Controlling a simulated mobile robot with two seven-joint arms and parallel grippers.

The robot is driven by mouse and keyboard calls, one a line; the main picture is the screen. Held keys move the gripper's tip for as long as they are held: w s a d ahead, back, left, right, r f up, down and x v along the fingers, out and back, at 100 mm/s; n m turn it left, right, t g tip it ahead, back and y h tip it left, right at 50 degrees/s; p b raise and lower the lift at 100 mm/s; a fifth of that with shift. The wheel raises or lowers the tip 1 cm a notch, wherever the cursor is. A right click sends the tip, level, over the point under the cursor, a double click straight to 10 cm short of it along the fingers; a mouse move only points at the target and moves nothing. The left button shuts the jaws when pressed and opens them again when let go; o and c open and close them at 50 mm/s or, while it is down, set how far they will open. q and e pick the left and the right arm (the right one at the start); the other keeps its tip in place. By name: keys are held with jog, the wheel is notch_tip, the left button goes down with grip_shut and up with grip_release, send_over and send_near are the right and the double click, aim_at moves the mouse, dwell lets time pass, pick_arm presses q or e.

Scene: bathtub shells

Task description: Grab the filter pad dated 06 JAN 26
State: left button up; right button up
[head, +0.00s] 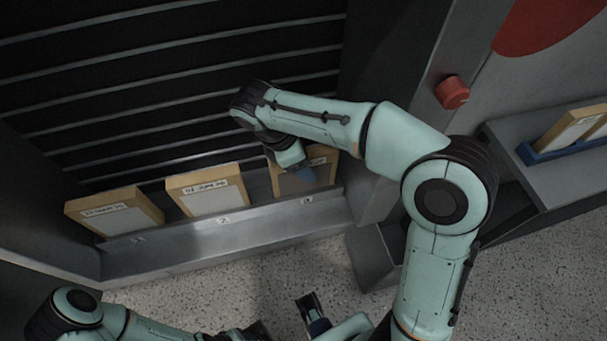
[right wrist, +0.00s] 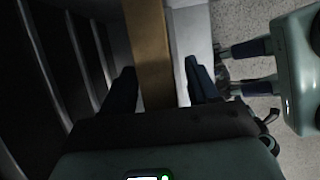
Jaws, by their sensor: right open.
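Three tan-framed filter pads lean in a row on a metal ledge. The left pad (head: 115,213) has a label too small to read surely. The middle pad (head: 207,190) is labelled what looks like 02 JUN 26. The right pad (head: 290,182) is partly hidden by my right arm, and its label cannot be read. My right gripper (head: 303,174) is at this right pad. In the right wrist view, its open fingers (right wrist: 162,85) stand on either side of the pad's tan edge (right wrist: 150,50), with no clear grip. My left gripper (right wrist: 228,70) is open and empty, away from the pads.
The metal ledge (head: 223,221) carries number marks below the pads. Dark slats (head: 130,90) rise behind. A red knob (head: 453,92) is on the grey panel to the right. Another tan-framed pad (head: 578,128) stands in a blue holder at far right. Speckled floor lies in front.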

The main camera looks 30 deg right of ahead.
grip_shut()
